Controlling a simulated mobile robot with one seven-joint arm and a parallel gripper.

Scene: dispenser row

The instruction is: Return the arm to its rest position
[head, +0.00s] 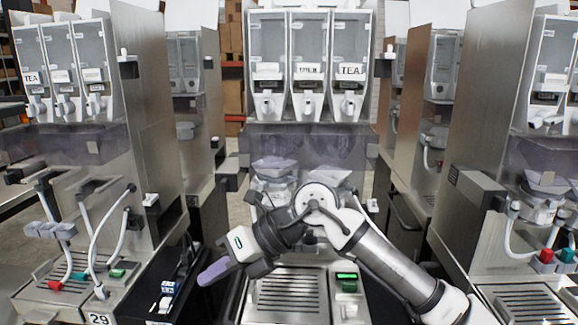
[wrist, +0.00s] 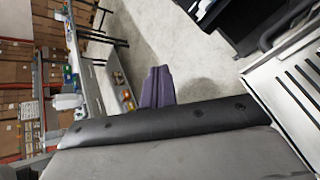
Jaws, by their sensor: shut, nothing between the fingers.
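My arm is folded in front of the middle dispenser (head: 308,70) in the head view. My gripper (head: 212,273) points to the lower left, with its purple fingers together and nothing between them. The purple fingers also show in the wrist view (wrist: 158,87), closed, over a grey floor. The gripper is in the air, left of the middle drip tray (head: 287,296), and appears apart from the machines.
A left dispenser (head: 68,65) with tubes and a dark side shelf (head: 165,290) stand close to the gripper. A right dispenser (head: 552,70) stands on the other side. Bare floor shows in the wrist view (wrist: 200,50). Shelves with boxes (wrist: 20,75) are at its left.

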